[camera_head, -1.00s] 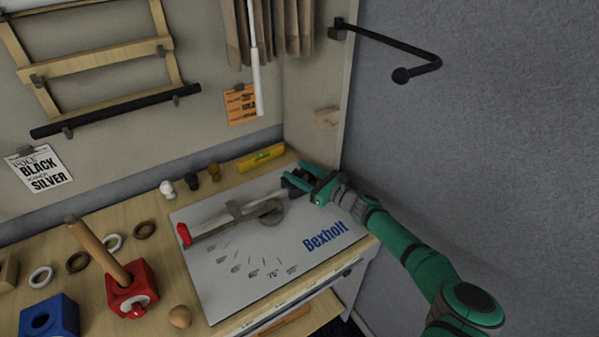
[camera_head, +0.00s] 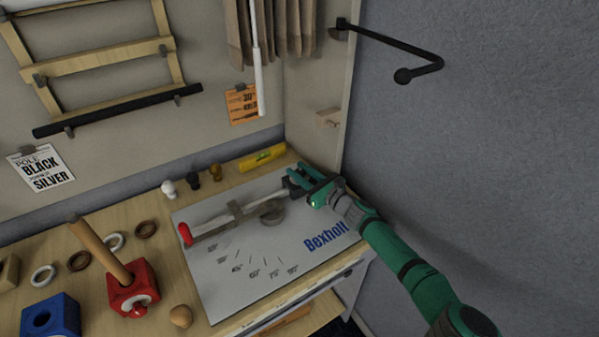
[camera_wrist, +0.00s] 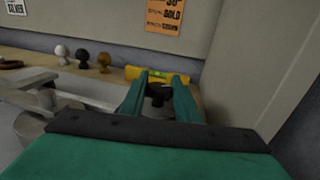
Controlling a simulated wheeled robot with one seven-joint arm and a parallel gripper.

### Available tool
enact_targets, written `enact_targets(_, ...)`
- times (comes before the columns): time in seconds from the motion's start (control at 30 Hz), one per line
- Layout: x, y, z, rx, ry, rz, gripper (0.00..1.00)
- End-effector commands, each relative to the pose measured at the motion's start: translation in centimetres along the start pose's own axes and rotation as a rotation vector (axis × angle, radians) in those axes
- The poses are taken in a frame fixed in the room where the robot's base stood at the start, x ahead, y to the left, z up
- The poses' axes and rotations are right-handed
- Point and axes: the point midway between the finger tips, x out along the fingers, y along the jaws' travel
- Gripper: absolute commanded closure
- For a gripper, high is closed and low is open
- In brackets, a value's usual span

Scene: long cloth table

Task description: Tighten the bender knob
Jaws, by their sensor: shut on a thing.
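The bender is a pale metal plate (camera_head: 225,285) marked "Bexholt" on the table, with a round grey die (camera_head: 272,212) and a long bar with a red end (camera_head: 185,233). My green gripper (camera_head: 296,180) is at the far right end of the bar. In the wrist view my two fingers (camera_wrist: 159,82) are closed around a dark knob (camera_wrist: 158,92), which shows between the fingertips. The knob's lower part and its contact with the bender are mostly hidden by my gripper.
A yellow level (camera_head: 262,158) lies behind the plate, beside white, black and brown finials (camera_head: 192,181). A red block with a wooden pole (camera_head: 133,290) and a blue block (camera_head: 50,318) stand left. The grey wall (camera_head: 500,150) is close on the right.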

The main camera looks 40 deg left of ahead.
Motion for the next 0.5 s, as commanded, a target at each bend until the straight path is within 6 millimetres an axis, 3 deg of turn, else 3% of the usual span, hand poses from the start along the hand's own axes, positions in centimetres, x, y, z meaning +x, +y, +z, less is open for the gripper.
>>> enact_targets(0.5,0.05,0.36,-0.14,0.006,-0.004,-0.43,0.93)
